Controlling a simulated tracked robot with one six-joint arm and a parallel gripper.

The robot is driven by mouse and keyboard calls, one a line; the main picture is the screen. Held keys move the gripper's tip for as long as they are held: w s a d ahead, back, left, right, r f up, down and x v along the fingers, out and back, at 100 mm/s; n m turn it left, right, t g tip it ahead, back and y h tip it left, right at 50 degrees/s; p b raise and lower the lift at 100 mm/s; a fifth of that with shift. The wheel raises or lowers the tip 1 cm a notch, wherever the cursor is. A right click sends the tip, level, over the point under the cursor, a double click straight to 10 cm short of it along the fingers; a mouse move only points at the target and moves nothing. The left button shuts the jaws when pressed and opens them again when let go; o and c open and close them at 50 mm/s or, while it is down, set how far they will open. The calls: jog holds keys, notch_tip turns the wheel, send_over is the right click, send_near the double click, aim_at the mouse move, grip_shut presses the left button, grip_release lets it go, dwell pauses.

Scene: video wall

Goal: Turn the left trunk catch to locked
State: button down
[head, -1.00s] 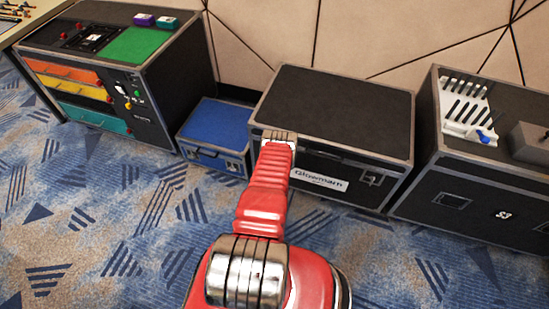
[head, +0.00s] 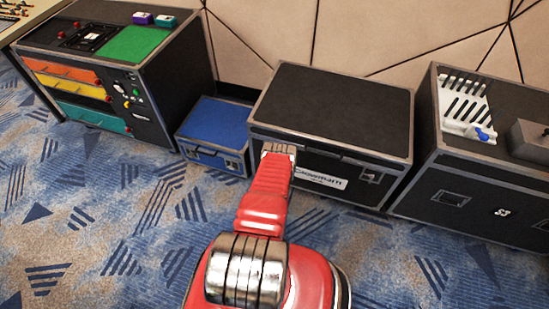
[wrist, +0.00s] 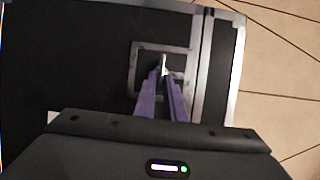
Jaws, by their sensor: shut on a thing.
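The black trunk (head: 335,108) with grey edges stands against the wall in the middle of the head view. Its left catch is hidden behind my gripper (head: 278,150) there. In the wrist view the catch (wrist: 163,63) is a small silver tab in a square metal-framed recess (wrist: 134,65) on the trunk's front. My gripper's purple fingers (wrist: 161,82) are shut on the tab. The right catch (head: 370,177) sits free in its own recess. I cannot tell the left catch's exact angle.
A blue case (head: 215,125) stands close on the left of the trunk. A drawer unit (head: 110,75) is further left, and another black case (head: 490,190) stands on the right. A white label (head: 320,179) is on the trunk front. Patterned carpet (head: 100,230) in front is clear.

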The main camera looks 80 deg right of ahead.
jog(key=c, duration=2.1)
grip_release()
jog(key=shift+s+d+r, duration=0.1)
jog(key=shift+s+d, duration=0.1)
jog(key=shift+d, duration=0.15)
jog(key=shift+o, duration=0.8)
jog(key=shift+w+a, duration=0.1)
jog(key=shift+a, duration=0.05)
jog(key=v, duration=1.3)
jog(key=shift+a, duration=0.4)
